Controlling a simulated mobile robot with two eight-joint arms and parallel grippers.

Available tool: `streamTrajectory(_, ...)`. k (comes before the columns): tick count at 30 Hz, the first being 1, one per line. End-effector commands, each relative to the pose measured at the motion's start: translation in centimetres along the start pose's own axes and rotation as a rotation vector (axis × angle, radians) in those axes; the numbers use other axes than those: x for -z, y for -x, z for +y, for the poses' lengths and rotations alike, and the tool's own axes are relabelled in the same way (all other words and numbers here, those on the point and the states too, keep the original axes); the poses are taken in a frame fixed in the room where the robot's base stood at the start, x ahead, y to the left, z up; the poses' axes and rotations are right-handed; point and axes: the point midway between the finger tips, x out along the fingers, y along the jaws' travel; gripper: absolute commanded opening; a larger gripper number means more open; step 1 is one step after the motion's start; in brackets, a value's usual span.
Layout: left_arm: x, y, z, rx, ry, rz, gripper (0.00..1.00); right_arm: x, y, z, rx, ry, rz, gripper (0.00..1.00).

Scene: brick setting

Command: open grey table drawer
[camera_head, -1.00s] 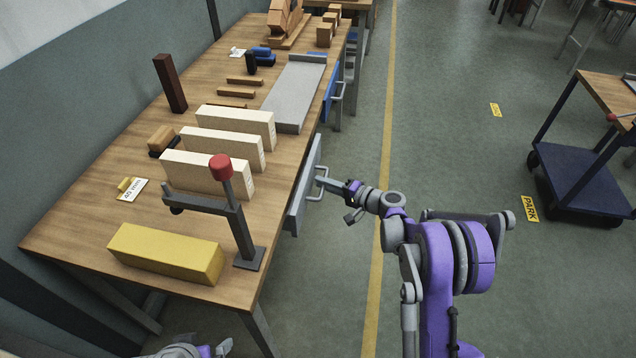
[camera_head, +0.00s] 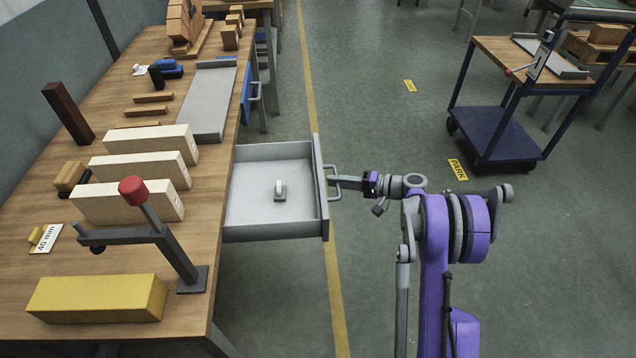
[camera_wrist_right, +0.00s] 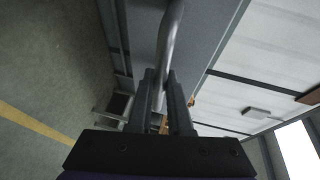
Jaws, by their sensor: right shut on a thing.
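The grey table drawer (camera_head: 258,232) is pulled out from the right side of the wooden table in the head view. Its inside shows, with one small pale object (camera_head: 280,190) on its floor. The drawer's bar handle (camera_head: 333,182) is on its front panel. My right gripper (camera_head: 340,182) is shut on that handle. In the right wrist view the two fingers (camera_wrist_right: 166,100) close around the metal handle bar (camera_wrist_right: 168,50), with the grey drawer front beside it. My left gripper is not in view.
The wooden table (camera_head: 200,240) carries pale blocks (camera_head: 140,170), a yellow bar (camera_head: 95,300), a red-knobbed clamp (camera_head: 160,225) and a grey tray (camera_head: 210,100). A blue drawer (camera_head: 247,95) is farther along. A trolley (camera_head: 500,140) stands at the right. The floor around my right arm is clear.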

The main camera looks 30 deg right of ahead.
Motion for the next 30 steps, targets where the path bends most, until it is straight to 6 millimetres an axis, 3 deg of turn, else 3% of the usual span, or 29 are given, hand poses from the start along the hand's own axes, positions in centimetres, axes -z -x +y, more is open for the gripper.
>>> streamTrajectory(7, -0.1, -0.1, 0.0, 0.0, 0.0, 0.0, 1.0, 0.7, 1.8, 0.4, -0.001, 0.0, -0.001, 0.0)
streamTrajectory(20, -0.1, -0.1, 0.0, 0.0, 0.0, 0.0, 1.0, 0.8, 2.0, 0.4, 0.0, 0.0, -0.001, 0.0)
streamTrajectory(21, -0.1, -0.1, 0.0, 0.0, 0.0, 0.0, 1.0, 0.8, 1.9, 0.4, 0.0, 0.0, -0.001, 0.24)
streamTrajectory(25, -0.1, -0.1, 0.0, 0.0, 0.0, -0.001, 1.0, 0.8, 1.9, 0.4, 0.0, 0.0, -0.001, 0.47)
streamTrajectory(30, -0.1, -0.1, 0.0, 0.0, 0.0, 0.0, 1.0, 0.8, 1.9, 0.4, 0.0, 0.0, -0.001, 0.47)
